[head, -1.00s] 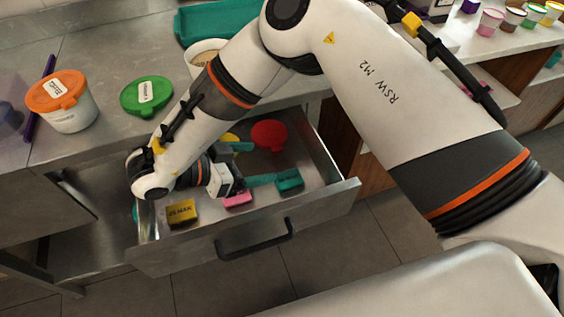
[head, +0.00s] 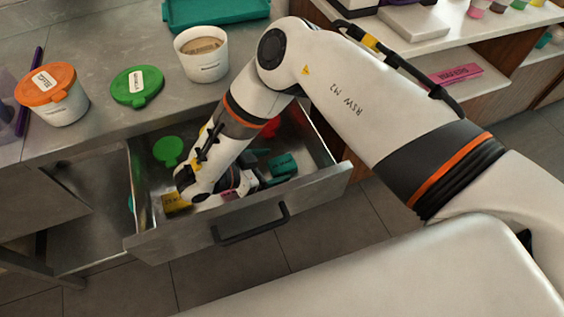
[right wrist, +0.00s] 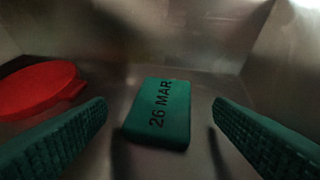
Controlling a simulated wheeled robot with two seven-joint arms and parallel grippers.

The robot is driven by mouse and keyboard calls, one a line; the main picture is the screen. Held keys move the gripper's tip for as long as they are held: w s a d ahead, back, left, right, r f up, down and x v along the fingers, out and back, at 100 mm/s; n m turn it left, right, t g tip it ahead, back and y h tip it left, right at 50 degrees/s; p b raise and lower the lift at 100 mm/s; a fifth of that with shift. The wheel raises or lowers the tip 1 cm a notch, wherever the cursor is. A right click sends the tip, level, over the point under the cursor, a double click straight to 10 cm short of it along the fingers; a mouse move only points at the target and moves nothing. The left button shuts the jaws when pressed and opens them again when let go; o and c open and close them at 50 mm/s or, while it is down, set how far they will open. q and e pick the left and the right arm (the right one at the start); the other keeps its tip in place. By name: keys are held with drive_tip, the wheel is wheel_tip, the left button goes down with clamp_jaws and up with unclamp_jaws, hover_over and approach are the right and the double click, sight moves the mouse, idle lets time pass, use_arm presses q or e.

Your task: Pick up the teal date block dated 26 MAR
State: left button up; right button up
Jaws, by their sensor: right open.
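The teal date block (head: 284,164) lies in the open drawer, toward its right side. In the right wrist view the block (right wrist: 160,112) reads 26 MAR and lies flat on the metal drawer floor. My right gripper (head: 266,172) is down inside the drawer, partly hidden by my arm. In the right wrist view its two teal fingers (right wrist: 160,114) are open, one on either side of the block, with a gap on both sides. The block is not held. My left gripper is not in view.
The drawer (head: 285,213) also holds a yellow block (head: 176,202), a pink block (head: 228,194), a green lid (head: 171,149) and a red lid (right wrist: 38,88). Drawer walls surround my gripper. An orange-lidded tub (head: 55,98) and a white tub (head: 202,56) stand on the counter.

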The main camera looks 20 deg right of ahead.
drive_tip(key=shift+x, duration=0.75)
drive_tip(key=shift+c, duration=0.6)
drive_tip(key=c, duration=1.1)
drive_tip(key=shift+o, duration=0.2)
drive_tip(key=shift+r, duration=0.15)
